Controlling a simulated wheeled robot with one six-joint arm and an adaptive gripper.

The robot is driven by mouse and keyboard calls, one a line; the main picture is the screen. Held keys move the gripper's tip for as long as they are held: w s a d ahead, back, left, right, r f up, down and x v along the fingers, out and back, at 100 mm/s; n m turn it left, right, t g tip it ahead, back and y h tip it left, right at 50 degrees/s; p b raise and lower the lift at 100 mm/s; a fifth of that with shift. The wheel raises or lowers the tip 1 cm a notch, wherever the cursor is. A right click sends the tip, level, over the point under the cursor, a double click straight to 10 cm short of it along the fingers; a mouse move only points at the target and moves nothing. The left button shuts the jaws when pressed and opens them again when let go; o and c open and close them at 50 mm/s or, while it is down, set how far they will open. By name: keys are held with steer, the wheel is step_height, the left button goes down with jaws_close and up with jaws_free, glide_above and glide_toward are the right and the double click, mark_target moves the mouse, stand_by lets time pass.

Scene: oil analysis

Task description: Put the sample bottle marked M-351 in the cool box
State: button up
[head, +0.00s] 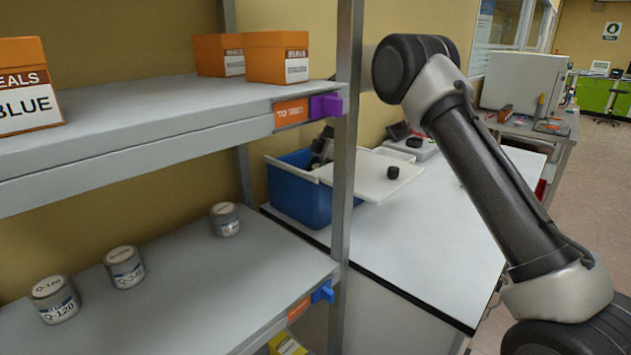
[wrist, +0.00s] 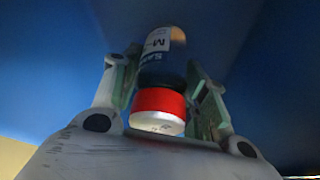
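The sample bottle (wrist: 163,62) has a dark body, a red cap and a pale label on which an "M" can be read; its digits cannot. It is between the two fingers of my gripper (wrist: 163,85), cap toward the palm. The fingers lie close along both sides and appear shut on it. Blue walls surround it in the wrist view. In the head view the cool box (head: 300,198) is a blue open-topped box on the white bench. My gripper (head: 322,147) reaches into its opening, mostly hidden by the shelf post and box rim. The bottle is hidden there.
A white lid (head: 372,178) with a black knob lies beside the box. A grey shelf rack (head: 130,110) with its post (head: 346,130) stands in front, holding orange boxes (head: 278,57) and several grey jars (head: 124,267). The bench (head: 430,240) is clear toward the front.

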steer(key=shift+o, duration=1.4)
steer(key=shift+r, duration=0.1)
steer(key=v, duration=0.7)
steer(key=shift+d+r, duration=0.1)
steer(key=shift+r, duration=0.15)
steer(key=shift+r, duration=0.1)
